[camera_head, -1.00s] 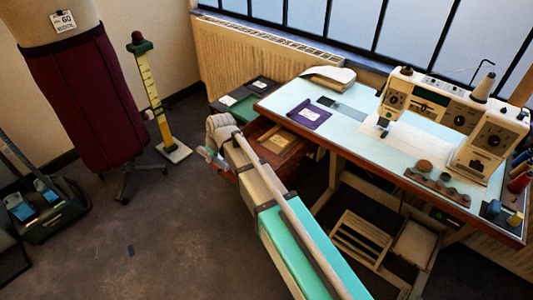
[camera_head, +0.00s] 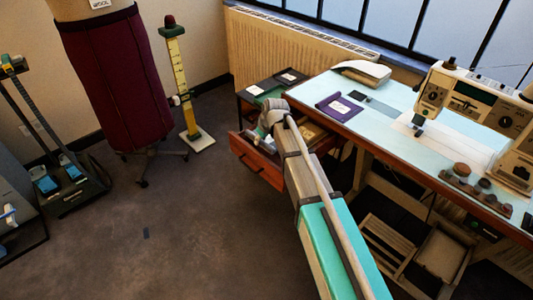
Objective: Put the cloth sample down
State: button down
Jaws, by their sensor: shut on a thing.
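The end of my arm with my gripper (camera_head: 262,128) is over the open drawer at the left end of the sewing table. My gripper is shut on a cloth sample, but the wrist hides the fingers and the held sample, so I cannot tell its colour or whether it touches anything. A purple cloth sample (camera_head: 340,107) with a white label lies on the left part of the pale blue table top (camera_head: 385,90). A dark labelled sample (camera_head: 290,77) and a green one (camera_head: 264,88) lie on the low unit behind the drawer.
The red-brown drawer (camera_head: 256,163) is pulled out, with a labelled item (camera_head: 312,133) inside, partly behind my arm. A sewing machine (camera_head: 475,103) stands on the right of the table. A yellow measuring stand (camera_head: 182,85) and maroon skirt form (camera_head: 115,80) stand left.

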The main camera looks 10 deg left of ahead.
aim_at(264, 152)
jog(key=shift+w+d+f+b, duration=0.35)
jog(key=shift+w+f+b, duration=0.15)
jog(key=shift+f, duration=0.2)
jog(key=shift+w+d+f+b, duration=0.4)
jog(key=shift+f+b, duration=0.1)
jog(key=shift+f, duration=0.15)
jog(key=shift+f, duration=0.1)
jog(key=shift+w+d+f+b, duration=0.2)
jog(key=shift+w+f+b, duration=0.15)
jog(key=shift+f+b, duration=1.55)
jog(key=shift+b, duration=0.1)
jog(key=shift+f, duration=0.1)
jog(key=shift+c, duration=2.4)
grip_release()
jog(key=p+v, duration=1.1)
jog(key=v, duration=0.1)
